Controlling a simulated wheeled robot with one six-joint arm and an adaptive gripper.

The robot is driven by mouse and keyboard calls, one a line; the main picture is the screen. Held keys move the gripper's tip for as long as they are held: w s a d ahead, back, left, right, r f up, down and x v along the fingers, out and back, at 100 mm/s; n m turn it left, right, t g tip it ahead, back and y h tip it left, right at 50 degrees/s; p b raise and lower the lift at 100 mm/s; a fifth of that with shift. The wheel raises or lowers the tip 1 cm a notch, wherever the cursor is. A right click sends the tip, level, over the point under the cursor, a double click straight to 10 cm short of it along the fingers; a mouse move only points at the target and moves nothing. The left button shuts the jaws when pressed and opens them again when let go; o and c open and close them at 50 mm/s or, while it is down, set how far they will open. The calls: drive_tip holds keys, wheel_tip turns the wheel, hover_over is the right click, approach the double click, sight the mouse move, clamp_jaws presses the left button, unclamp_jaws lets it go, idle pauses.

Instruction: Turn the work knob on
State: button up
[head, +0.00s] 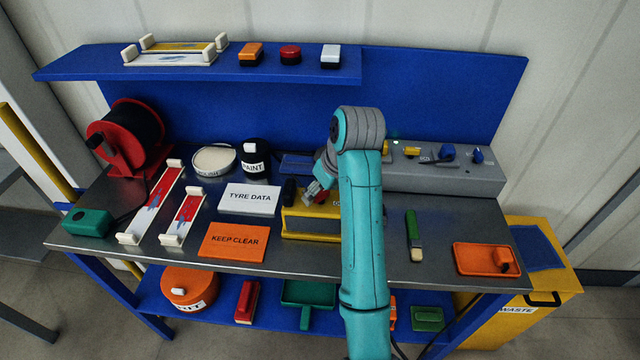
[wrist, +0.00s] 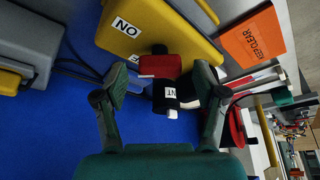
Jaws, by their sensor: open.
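A yellow box (head: 310,225) stands on the bench, partly hidden by my arm. In the wrist view the yellow box (wrist: 165,30) shows an ON label and part of another label. A red knob (wrist: 160,66) with a dark part sits at its edge, between and beyond my fingertips. My gripper (wrist: 160,82) is open, a finger on each side of the red knob; I see no clear contact. In the head view my gripper (head: 318,188) is over the box, and the knob is mostly hidden there. I cannot read which thing is named work.
A grey panel (head: 440,178) with blue and yellow controls stands right of my arm. A black paint can (head: 256,158) stands behind the box, left. TYRE DATA (head: 250,199) and KEEP CLEAR (head: 234,242) plates lie left. A green-handled brush (head: 413,235) and orange tray (head: 480,260) lie right.

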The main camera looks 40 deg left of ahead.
drive_tip(key=c, duration=1.1)
drive_tip(key=shift+c, duration=0.2)
drive_tip(key=shift+f+m, duration=0.1)
drive_tip(key=shift+m, duration=0.3)
drive_tip(key=m, duration=0.1)
drive_tip(key=m+t, duration=0.1)
drive_tip(key=m, duration=0.1)
drive_tip(key=shift+s+a+m+t+h, duration=0.1)
drive_tip(key=shift+m+t+h, duration=0.2)
drive_tip(key=m+t+h, duration=0.1)
drive_tip(key=m, duration=0.3)
drive_tip(key=shift+m, duration=0.3)
